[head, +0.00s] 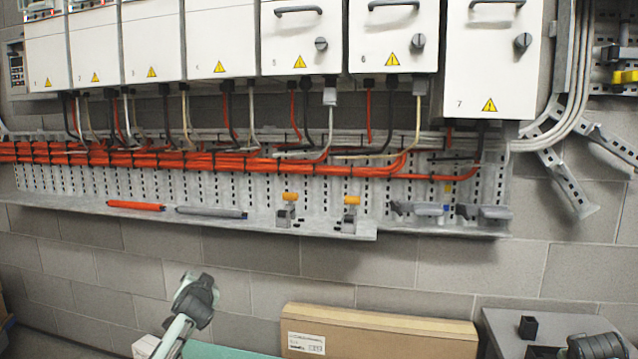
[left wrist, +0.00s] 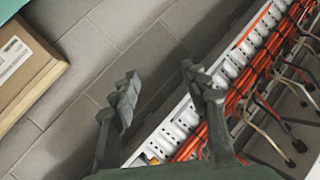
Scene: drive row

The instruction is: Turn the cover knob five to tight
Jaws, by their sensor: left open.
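Cover knob five (head: 321,43) is a small grey knob on the right side of the white cover numbered 5 (head: 290,48). Similar knobs sit on cover six (head: 418,41) and cover seven (head: 522,41). My left arm rises from the bottom of the head view, well below and left of knob five. My left gripper (left wrist: 165,85) is open and empty in the left wrist view, in front of the grey wall. A dark shape (head: 597,345) at the bottom right looks like my right gripper; its fingers cannot be made out.
A perforated rail (head: 345,190) with orange cables (head: 230,160) runs below the covers. Its ledge carries a red rod (head: 136,206), a grey rod (head: 211,212) and orange-topped clips (head: 290,197). A cardboard box (head: 380,326) and grey table (head: 497,325) stand below.

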